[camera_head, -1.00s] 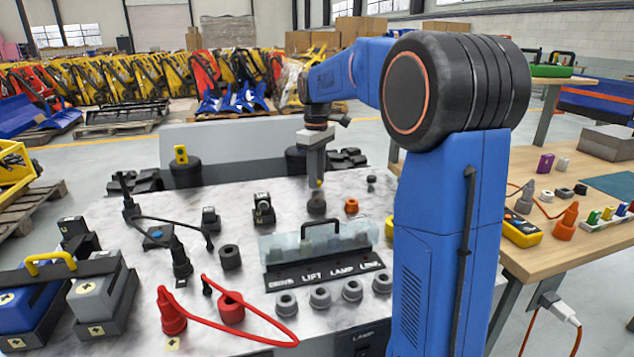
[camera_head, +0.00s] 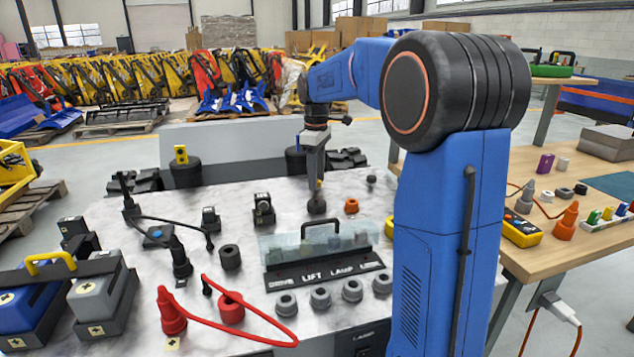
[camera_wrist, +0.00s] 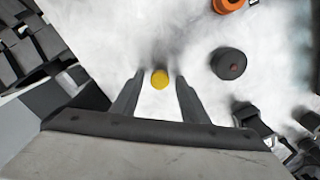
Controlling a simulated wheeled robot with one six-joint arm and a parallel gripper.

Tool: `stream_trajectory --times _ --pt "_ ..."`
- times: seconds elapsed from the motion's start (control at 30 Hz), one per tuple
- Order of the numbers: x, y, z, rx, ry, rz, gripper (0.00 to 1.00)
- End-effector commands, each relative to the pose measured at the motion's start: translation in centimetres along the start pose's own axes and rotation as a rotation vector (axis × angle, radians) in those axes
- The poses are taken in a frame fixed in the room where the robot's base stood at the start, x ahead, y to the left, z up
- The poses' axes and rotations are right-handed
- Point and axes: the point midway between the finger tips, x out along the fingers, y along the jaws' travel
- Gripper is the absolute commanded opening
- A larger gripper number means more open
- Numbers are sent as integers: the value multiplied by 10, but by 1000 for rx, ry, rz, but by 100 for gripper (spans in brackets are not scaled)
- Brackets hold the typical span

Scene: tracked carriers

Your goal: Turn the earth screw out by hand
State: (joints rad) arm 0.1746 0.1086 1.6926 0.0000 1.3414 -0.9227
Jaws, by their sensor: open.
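The earth screw appears to be the small part with a round yellow top (camera_wrist: 160,79), though I cannot confirm this by a label. In the wrist view it lies between the two fingers of my gripper (camera_wrist: 160,90), with a visible gap on each side. In the head view my gripper (camera_head: 317,178) points down over the worktop, and a bit of yellow shows at its tips, above a dark grey round post (camera_head: 316,205). My gripper is open. The screw's shank and thread are hidden.
An orange ring-shaped part (camera_head: 351,206) stands close to the right of the post. A clear cover with a black handle (camera_head: 320,228) sits in front. A black round knob (camera_wrist: 228,64) shows beside the fingers in the wrist view.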

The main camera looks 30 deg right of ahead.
Motion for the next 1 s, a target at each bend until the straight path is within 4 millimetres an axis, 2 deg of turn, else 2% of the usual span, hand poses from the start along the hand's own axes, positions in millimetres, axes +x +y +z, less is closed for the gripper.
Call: stream_trajectory --times 0.53,0.83,1.0 --pt "0 0 0 696 1 1 41" --pt "0 0 0 886 1 1 41" --pt "0 0 0 1104 1 0 41"
